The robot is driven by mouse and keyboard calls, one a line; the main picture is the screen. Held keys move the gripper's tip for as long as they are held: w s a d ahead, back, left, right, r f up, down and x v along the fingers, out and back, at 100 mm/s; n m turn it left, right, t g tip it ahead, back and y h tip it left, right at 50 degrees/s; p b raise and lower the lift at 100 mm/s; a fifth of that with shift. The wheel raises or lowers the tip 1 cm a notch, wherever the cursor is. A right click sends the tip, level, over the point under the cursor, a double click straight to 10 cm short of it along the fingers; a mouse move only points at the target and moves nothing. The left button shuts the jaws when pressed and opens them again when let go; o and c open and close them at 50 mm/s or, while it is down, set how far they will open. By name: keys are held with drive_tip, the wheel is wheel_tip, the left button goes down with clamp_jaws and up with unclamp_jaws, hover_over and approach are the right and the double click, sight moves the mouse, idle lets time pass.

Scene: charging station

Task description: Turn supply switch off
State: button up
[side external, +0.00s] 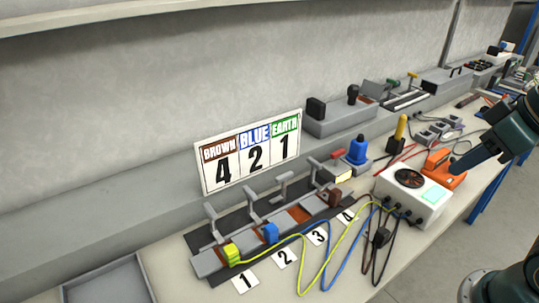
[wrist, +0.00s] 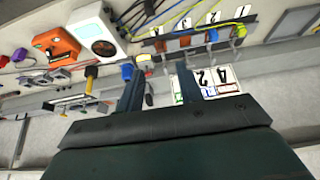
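No part in view is labelled as the supply switch. A red-handled lever (side external: 337,153) stands at the right end of the clamp rail, by a small box with a lit yellowish face (side external: 343,176); which of them is the switch I cannot tell. A white box (side external: 412,195) with a round dark grille and pale green panel feeds the wires; it also shows in the wrist view (wrist: 97,38). My gripper (wrist: 157,70) is open and empty. In the side view its finger shows above the orange device (side external: 440,168), apart from the lever.
Yellow (side external: 231,253), blue (side external: 271,233) and brown (side external: 335,197) connectors sit at positions 1, 2 and 4. Loose wires cross the bench front. A blue plug-like part (side external: 357,150) stands behind the lit box. The sign board (side external: 250,152) leans behind the rail.

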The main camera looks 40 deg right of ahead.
drive_tip(key=w+d+r+m+g, duration=0.2)
drive_tip(key=w+r+m, duration=0.25)
drive_tip(key=w, duration=0.65)
drive_tip(key=m+g, duration=0.4)
drive_tip(key=m, duration=1)
hover_over(339, 151)
wheel_tip(339, 151, down, 13)
drive_tip(key=shift+a+n, duration=0.15)
drive_tip(key=shift+n, duration=0.1)
drive_tip(key=shift+f, duration=0.1)
wheel_tip(339, 151, down, 14)
drive_tip(key=shift+r, duration=0.15)
